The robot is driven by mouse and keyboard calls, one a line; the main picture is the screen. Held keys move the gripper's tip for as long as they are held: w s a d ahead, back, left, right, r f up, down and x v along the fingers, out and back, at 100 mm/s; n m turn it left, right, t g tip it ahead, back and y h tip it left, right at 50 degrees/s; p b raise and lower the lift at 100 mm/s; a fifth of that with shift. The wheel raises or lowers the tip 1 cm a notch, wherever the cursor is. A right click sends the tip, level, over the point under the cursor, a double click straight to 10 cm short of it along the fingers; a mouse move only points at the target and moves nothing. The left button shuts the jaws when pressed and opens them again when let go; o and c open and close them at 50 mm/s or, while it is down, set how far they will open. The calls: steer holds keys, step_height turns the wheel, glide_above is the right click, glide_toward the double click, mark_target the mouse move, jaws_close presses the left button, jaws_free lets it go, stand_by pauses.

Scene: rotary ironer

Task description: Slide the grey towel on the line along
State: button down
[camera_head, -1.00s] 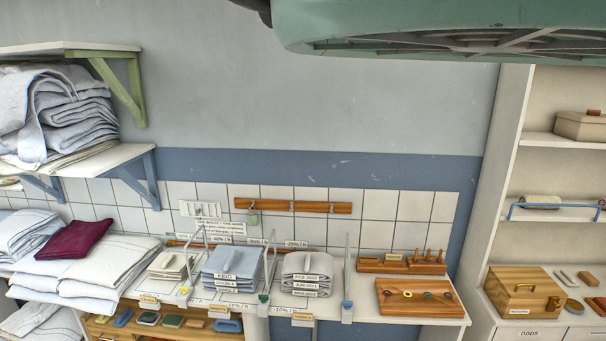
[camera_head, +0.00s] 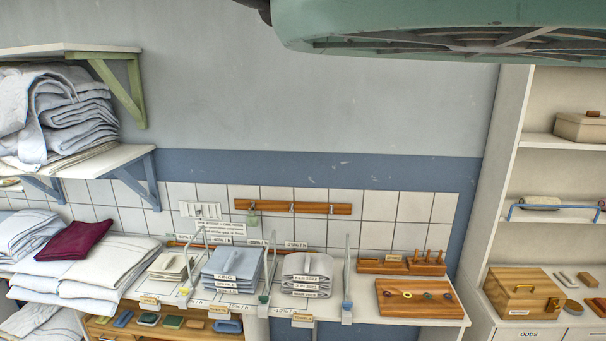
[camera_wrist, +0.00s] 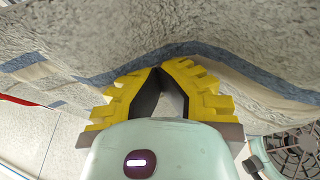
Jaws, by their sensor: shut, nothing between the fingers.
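A grey, fuzzy towel (camera_wrist: 100,25) with a blue stripe and a paler band fills the upper part of the wrist view. My gripper (camera_wrist: 160,70) shows in the wrist view, its yellow ribbed fingers closed together at the tips. The fingertips are at the towel's striped part, and I cannot tell whether they touch it. Nothing is held between them. The line that bears the towel cannot be made out. Neither the hanging towel nor my gripper can be made out in the head view.
In the head view, a counter along the wall carries folded grey-blue linen (camera_head: 232,264), a dark red cloth (camera_head: 76,240) and a wooden board (camera_head: 417,298). A wall shelf (camera_head: 118,158) with folded towels is at left. A tall shelf unit (camera_head: 506,180) stands at right.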

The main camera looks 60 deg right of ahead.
steer(key=s+d, duration=0.2)
steer(key=s, duration=0.3)
steer(key=shift+d, duration=0.4)
steer(key=shift+s, duration=0.15)
stand_by(0.4)
steer(key=shift+s+d+b, duration=0.25)
steer(key=shift+s+d, duration=0.2)
steer(key=shift+s, duration=0.4)
steer(key=shift+s+d+b, duration=0.3)
steer(key=shift+s+d, duration=0.2)
steer(key=shift+s, duration=0.3)
steer(key=shift+s+d+b, duration=0.25)
steer(key=shift+s+d, duration=0.2)
steer(key=shift+s, duration=0.4)
steer(key=shift+s, duration=0.1)
steer(key=s+d+b, duration=0.1)
steer(key=s+d, duration=0.2)
steer(key=s, duration=0.2)
steer(key=shift+s, duration=0.15)
steer(key=shift+s, duration=0.1)
